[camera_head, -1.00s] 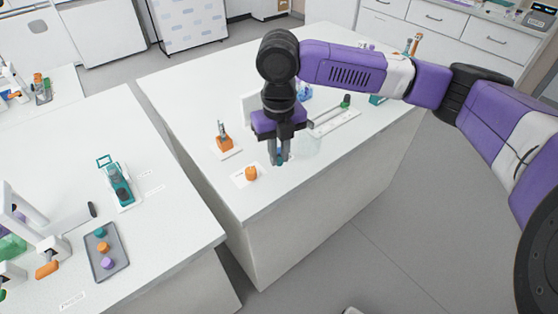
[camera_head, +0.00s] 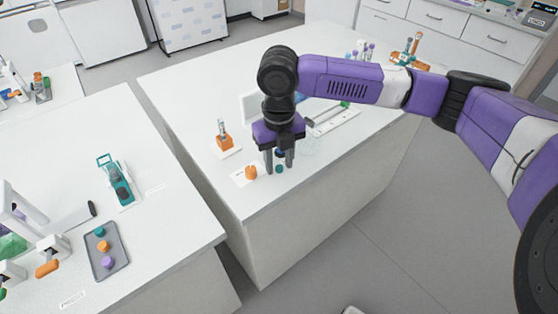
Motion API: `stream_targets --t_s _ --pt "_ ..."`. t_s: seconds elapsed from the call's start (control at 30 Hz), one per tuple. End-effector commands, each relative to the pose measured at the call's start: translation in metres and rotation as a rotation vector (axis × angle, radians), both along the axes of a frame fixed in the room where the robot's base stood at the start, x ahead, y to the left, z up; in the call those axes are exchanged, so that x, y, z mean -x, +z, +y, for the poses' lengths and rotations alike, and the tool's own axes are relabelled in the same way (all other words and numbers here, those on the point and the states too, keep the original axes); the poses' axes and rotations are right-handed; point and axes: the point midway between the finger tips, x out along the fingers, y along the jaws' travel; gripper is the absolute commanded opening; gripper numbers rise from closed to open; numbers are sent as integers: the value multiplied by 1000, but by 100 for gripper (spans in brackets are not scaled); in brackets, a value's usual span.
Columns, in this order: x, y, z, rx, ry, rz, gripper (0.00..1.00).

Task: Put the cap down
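A small teal cap (camera_head: 279,169) sits on the white bench, just to the right of an orange cap (camera_head: 251,172). My gripper (camera_head: 279,163) is above the bench, pointing down, with its two dark fingers spread apart. The teal cap shows low in the gap between the fingertips, and no finger visibly presses on it. The orange cap is on a white label card (camera_head: 238,179), left of the fingers.
An orange holder (camera_head: 224,142) with a tube stands behind left on a white card. A long white rack (camera_head: 335,117) lies behind right. On the left bench are a grey tray (camera_head: 106,268) of caps and a teal-framed holder (camera_head: 117,184). The bench's front edge is close.

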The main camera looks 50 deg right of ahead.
Motion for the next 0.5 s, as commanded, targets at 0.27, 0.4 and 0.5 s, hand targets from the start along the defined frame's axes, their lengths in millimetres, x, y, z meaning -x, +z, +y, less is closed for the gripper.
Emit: stream_targets --t_s 0.27,0.4,0.5 --pt "-1 27 -1 2 1 -3 37" --pt "-1 57 0 2 1 -3 37" --pt "-1 77 0 1 1 -2 37"
